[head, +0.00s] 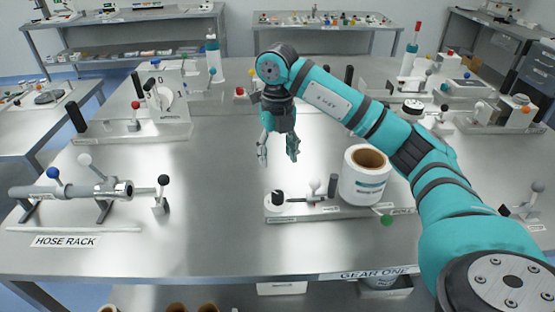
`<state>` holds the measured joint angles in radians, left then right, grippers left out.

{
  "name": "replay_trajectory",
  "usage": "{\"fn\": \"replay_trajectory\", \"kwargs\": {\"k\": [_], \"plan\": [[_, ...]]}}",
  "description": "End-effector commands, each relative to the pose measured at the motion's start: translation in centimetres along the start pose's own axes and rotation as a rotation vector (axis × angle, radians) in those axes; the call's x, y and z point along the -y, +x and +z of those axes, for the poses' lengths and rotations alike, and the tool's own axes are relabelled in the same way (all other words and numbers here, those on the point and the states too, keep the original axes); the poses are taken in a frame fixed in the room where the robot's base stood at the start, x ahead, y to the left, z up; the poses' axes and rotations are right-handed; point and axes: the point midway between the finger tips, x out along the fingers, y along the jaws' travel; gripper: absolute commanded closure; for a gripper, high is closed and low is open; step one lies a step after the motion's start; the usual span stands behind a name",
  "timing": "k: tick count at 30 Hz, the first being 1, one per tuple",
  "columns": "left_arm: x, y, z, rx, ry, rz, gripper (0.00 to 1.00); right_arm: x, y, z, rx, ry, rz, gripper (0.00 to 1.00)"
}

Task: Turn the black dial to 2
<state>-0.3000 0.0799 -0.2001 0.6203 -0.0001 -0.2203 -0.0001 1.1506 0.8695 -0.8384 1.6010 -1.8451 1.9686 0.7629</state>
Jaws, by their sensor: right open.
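A clear upright panel (176,127) stands at the back left of the steel table, with the marks 0 and 1 beside a white disc (165,97). A small black part (149,84) shows by the disc and may be the black dial; I cannot tell its setting, and no 2 is readable. My right gripper (278,152) hangs over the middle of the table, fingers down, open and empty. It is well to the right of the panel and touches nothing. My left gripper is out of view.
A white roll (365,178) stands on a base with levers at the front right. A hose rack (75,192) with a metal tube is at the front left. Other fixtures line the right side (413,106). The table middle (215,160) is clear.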

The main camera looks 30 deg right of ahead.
Motion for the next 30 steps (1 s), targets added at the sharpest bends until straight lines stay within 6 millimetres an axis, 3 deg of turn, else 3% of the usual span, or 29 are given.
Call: {"fn": "replay_trajectory", "kwargs": {"k": [6,13,20,30], "plan": [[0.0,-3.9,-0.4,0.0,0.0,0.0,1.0,-0.3,-4.0,-0.5,0.001,-0.362,0.0,0.45],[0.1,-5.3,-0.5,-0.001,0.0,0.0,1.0,-0.4,-5.2,-0.8,0.001,-0.632,0.0,0.45],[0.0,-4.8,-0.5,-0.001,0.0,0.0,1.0,-0.5,-2.2,-0.9,-0.003,-0.646,0.002,0.45],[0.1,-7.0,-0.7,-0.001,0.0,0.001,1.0,-0.4,4.7,-1.0,-0.005,-0.643,0.0,0.45]]}}
